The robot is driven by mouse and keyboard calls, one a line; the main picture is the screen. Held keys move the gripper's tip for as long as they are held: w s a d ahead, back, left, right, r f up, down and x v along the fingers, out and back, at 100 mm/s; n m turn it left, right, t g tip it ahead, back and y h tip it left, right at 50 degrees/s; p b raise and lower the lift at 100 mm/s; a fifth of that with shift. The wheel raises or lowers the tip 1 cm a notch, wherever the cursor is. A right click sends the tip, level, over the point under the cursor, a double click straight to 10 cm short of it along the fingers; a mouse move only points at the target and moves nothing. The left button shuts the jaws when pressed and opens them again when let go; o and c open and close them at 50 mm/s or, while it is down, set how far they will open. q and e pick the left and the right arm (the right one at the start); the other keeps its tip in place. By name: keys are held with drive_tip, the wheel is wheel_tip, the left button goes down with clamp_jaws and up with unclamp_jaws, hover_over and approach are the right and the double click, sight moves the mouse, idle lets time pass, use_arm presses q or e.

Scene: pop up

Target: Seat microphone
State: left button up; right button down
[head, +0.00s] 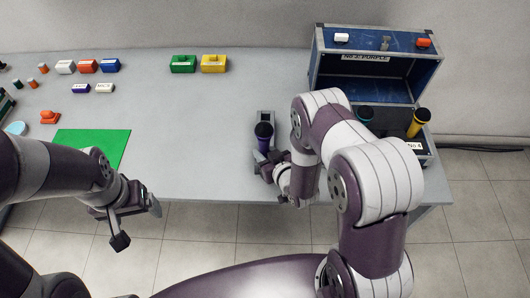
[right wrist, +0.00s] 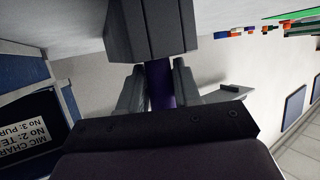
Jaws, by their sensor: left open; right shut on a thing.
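The purple microphone (head: 264,145), with a dark round head, is upright near the table's front edge, right of centre. My right gripper (head: 268,162) is shut on its body; the purple body (right wrist: 160,86) shows between the fingers in the right wrist view. A small grey holder (head: 267,115) is right behind it; I cannot tell whether they touch. The open blue case (head: 318,62) at the right holds a teal microphone (head: 364,114) and a yellow microphone (head: 419,122). My right arm hides much of its inside. My left gripper (head: 137,223) is open and empty, in front of the table.
A green mat (head: 112,140) lies at the left. Green (head: 183,64) and yellow (head: 213,64) boxes and several small coloured blocks stand behind it. The case's raised lid carries a label reading "No 3: PURPLE" (head: 365,57). The middle of the table (head: 190,125) is clear.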

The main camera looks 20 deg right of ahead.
drive_tip(key=shift+r+p, duration=1.35)
drive_tip(key=shift+r, duration=0.1)
drive_tip(key=shift+f, duration=0.1)
drive_tip(key=shift+d, duration=0.1)
drive_tip(key=shift+f, duration=0.1)
drive_tip(key=shift+f+b, duration=1.3)
drive_tip(key=shift+b, duration=0.05)
drive_tip(key=shift+r, duration=0.15)
